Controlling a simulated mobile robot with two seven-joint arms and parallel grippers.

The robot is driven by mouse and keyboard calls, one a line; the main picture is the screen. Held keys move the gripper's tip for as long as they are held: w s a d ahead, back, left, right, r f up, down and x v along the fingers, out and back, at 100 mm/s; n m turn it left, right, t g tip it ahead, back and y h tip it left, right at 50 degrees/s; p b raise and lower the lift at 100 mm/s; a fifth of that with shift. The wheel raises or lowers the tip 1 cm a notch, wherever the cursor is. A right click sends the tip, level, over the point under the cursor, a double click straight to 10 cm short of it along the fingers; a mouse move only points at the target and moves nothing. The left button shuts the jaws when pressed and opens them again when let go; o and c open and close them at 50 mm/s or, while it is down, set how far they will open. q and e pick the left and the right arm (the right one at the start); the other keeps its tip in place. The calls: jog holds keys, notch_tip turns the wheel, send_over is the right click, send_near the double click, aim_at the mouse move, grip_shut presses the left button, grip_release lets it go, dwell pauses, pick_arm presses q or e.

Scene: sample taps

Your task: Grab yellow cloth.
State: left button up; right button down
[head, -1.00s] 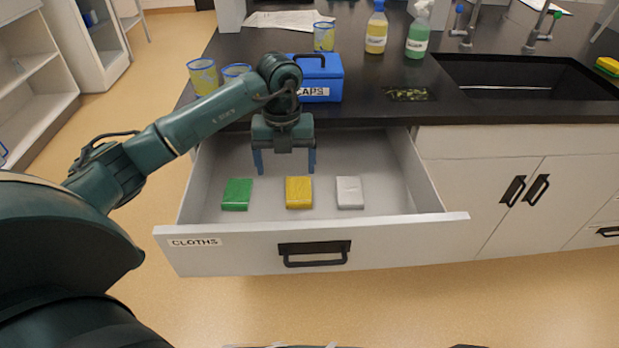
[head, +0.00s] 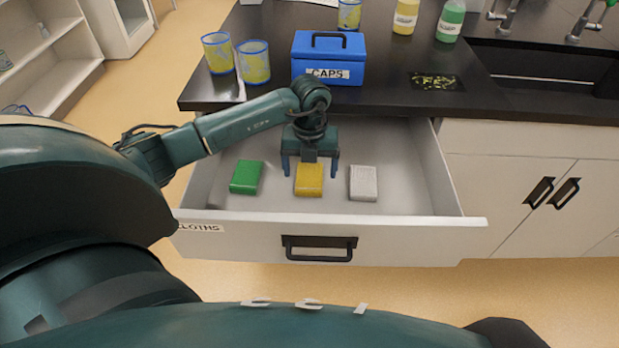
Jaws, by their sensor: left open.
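The yellow cloth (head: 309,181) is a folded block lying in the open drawer, between a green cloth (head: 245,177) on the left and a white cloth (head: 363,184) on the right. My left gripper (head: 310,172) is open, pointing down just behind and over the yellow cloth. One finger shows to the left of the cloth and one to the right. I cannot tell whether the fingers touch it. My right gripper is not in view.
The drawer's front (head: 400,240) carries a black handle and a CLOTHS label. A blue CAPS box (head: 328,58) stands on the black counter behind the arm, with yellow-stained beakers (head: 253,62) to its left. The drawer's right side is bare.

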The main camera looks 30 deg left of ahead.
aim_at(309, 182)
pick_arm(q)
jog(key=shift+s+f, duration=0.1)
jog(key=shift+f, duration=1.85)
jog(key=shift+c, duration=0.6)
jog(key=c, duration=0.9)
jog(key=shift+r, duration=0.1)
jog(key=shift+c, duration=0.2)
